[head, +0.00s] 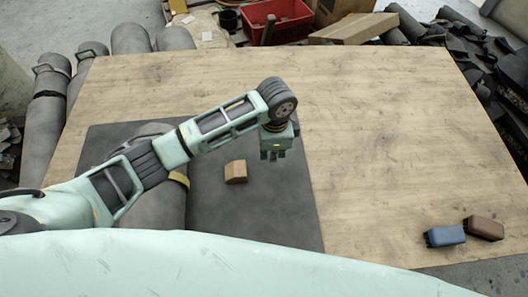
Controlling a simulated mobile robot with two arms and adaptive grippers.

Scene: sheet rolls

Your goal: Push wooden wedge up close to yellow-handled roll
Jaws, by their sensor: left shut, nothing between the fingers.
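The wooden wedge (236,172) rests on a dark sheet on the table. The grey yellow-handled roll (171,210) lies to its left, with a strip of dark sheet between them. My left arm crosses over the roll and hides its middle; part of the yellow handle (180,179) shows just below the arm. My left gripper (272,157) points down to the right of the wedge and a little farther back. It is shut and empty, apart from the wedge in the picture. My right gripper is not in view.
The dark sheet (275,215) is bare right of the wedge. A blue brush-like block (445,236) and a brown one (485,228) lie at the table's (390,140) right front. Grey rolls line the left edge. A red crate (278,20) stands beyond the back edge.

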